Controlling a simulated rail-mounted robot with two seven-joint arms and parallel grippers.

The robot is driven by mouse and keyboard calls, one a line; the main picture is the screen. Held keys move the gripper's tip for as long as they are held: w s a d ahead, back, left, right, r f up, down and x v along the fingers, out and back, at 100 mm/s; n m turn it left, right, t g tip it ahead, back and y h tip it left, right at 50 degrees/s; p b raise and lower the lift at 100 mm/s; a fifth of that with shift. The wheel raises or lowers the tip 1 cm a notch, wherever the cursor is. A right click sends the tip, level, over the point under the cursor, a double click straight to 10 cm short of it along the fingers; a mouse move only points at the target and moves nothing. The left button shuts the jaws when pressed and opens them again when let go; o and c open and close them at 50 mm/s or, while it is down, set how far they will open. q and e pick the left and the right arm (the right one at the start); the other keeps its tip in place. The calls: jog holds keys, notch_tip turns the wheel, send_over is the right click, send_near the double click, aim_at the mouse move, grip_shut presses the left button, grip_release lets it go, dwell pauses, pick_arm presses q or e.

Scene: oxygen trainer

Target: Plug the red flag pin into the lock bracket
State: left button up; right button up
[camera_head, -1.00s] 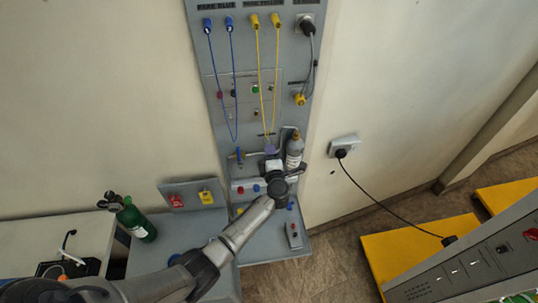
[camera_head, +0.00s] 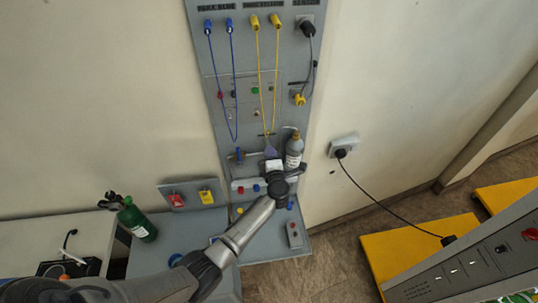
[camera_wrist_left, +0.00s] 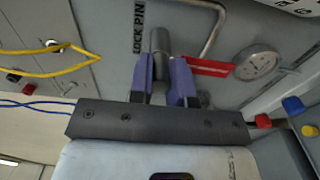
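My left gripper (camera_head: 270,149) is at the lower part of the grey panel, with its purple fingers toward the panel. The left wrist view shows the two fingers (camera_wrist_left: 164,75) close together on either side of a grey cylindrical part (camera_wrist_left: 160,42), beside the "LOCK PIN" lettering. The red flag (camera_wrist_left: 210,66) of the pin sticks out to the right from behind the right finger. The fingers appear shut on the pin. The pin's shaft and how it meets the lock bracket are hidden. My right gripper is not in view.
A grey bottle (camera_head: 294,150) stands just right of the gripper. A round gauge (camera_wrist_left: 257,62) and a bent metal tube (camera_wrist_left: 213,30) are close by. Yellow cables (camera_head: 268,85) and blue cables (camera_head: 231,95) hang above.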

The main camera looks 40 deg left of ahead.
pick_arm(q)
grip_shut()
jog(key=shift+s+d, duration=0.1)
jog(key=p+v, duration=0.3)
jog(key=v, duration=0.4)
jog(key=shift+d, duration=0.2)
dwell(1.0)
jog(key=shift+s, duration=0.2)
